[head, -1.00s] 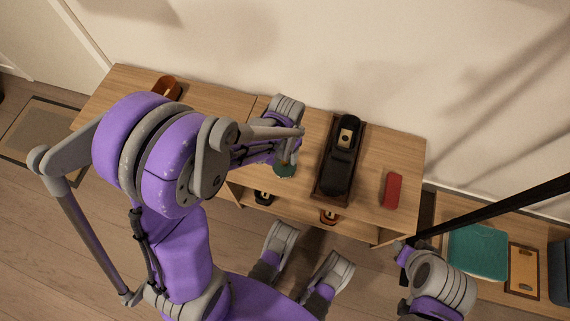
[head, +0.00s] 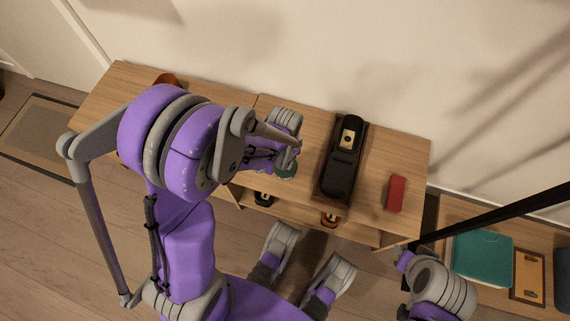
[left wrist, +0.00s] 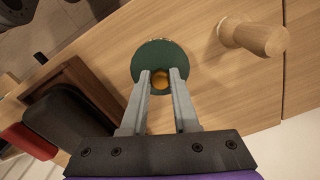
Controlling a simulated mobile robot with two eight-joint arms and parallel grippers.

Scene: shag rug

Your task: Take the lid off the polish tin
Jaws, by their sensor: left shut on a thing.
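The polish tin's round green lid (left wrist: 148,62) shows in the left wrist view, with a small golden knob (left wrist: 160,80) at its near side. The fingers of my left gripper (left wrist: 161,76) are closed on the knob from both sides. In the head view, part of the green lid (head: 287,173) shows below my left gripper (head: 291,156), near the front of the wooden bench top. The tin's body is hidden under the lid, and I cannot tell whether the two are apart. My right arm is at the lower right; its fingers cannot be made out.
A dark wooden tray (head: 322,196) with a black object (head: 342,172) stands right of the lid. A red block (head: 396,193) lies farther right. A wooden peg-like piece (left wrist: 250,38) is near the lid. The bench top (head: 375,150) is clear between tray and block.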

